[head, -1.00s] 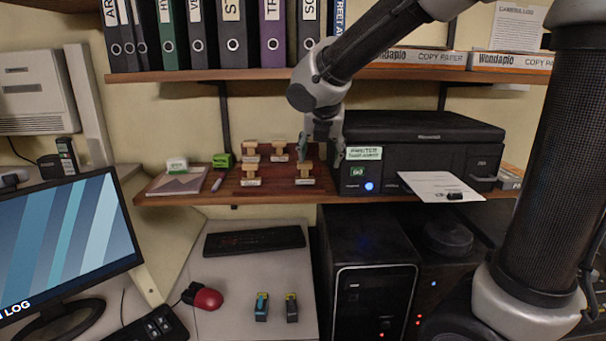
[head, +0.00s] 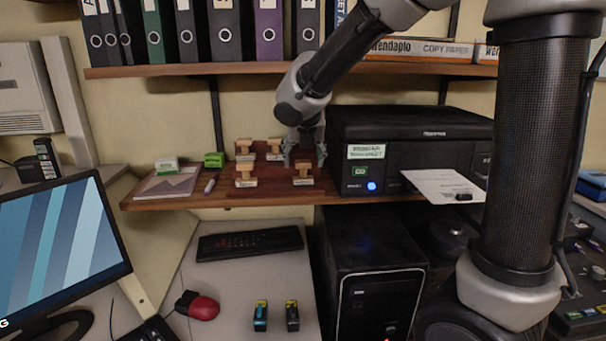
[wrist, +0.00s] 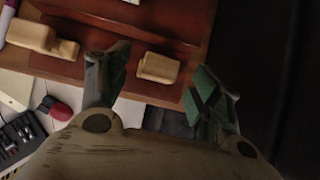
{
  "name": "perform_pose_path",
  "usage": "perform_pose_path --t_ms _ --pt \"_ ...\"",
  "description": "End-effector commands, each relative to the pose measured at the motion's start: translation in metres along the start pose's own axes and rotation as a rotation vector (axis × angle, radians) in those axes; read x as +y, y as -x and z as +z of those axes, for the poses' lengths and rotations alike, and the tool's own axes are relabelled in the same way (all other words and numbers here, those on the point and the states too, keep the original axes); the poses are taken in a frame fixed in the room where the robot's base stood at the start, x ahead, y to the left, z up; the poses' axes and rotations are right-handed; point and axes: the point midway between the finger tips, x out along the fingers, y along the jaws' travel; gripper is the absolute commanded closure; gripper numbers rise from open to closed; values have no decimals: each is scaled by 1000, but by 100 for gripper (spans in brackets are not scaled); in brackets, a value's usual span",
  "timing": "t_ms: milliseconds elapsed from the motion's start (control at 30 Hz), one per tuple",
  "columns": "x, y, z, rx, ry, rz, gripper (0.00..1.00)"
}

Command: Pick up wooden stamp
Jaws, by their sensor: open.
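Several wooden stamps with pale bases sit on a reddish-brown board (head: 272,184) on the middle shelf. The front right stamp (head: 303,173) is directly below my gripper (head: 305,158). The front left stamp (head: 244,174) is to its left, with two more behind. My gripper is open and empty. In the wrist view, one stamp's wooden top (wrist: 158,68) shows between the fingertips of my gripper (wrist: 161,64), nearer the left finger. Another wooden stamp (wrist: 40,38) lies left of the left finger. I cannot tell the exact height gap to the stamp.
A black printer (head: 415,150) with a paper sheet (head: 443,186) stands just right of my gripper. An upper shelf (head: 230,69) with binders is above. A green block (head: 214,160), purple pen (head: 211,183) and notepad (head: 168,186) are on the left. The desk below holds a keyboard (head: 250,243).

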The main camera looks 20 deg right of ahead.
Motion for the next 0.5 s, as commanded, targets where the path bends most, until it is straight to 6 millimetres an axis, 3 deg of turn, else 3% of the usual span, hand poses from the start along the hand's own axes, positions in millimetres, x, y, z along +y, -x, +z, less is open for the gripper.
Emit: perform_pose_path --t_ms 200,500 --pt "-2 -34 -1 3 0 -3 36" --pt "-1 -41 0 0 -1 -1 36"
